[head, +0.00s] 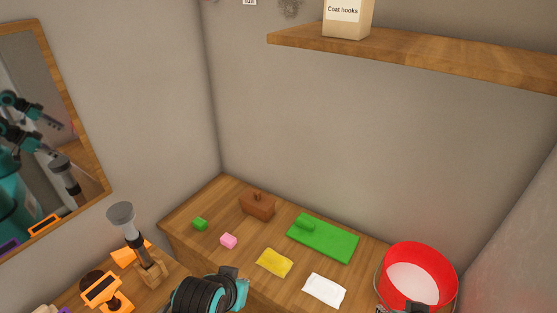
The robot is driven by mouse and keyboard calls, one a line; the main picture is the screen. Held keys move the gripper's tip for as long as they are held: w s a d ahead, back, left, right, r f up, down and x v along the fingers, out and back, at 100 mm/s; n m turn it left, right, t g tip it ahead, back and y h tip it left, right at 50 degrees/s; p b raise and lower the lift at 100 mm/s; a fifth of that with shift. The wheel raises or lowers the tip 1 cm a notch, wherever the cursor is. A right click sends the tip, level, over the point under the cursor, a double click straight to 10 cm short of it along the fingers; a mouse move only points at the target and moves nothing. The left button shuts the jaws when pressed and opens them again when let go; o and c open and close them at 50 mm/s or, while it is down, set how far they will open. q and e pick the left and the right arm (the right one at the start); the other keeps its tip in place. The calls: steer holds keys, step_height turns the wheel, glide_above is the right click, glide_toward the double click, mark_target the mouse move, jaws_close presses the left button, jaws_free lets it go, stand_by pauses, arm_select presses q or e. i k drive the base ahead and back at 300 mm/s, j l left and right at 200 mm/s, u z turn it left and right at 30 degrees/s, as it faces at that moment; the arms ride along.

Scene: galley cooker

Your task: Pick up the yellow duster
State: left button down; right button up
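A black and teal part of one of my arms shows at the bottom edge, to the left of and nearer than the duster. I cannot tell which arm it is. No fingertips of either gripper show directly.
A red bucket (418,264) stands right. A shelf (420,58) overhangs behind. A mirror (75,130) hangs left.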

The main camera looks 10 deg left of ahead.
mark_target(277, 265)
steer(key=j+z, duration=0.4)
steer(key=i+j+z, duration=0.1)
steer(key=j+z, duration=0.25)
steer(key=l, duration=0.1)
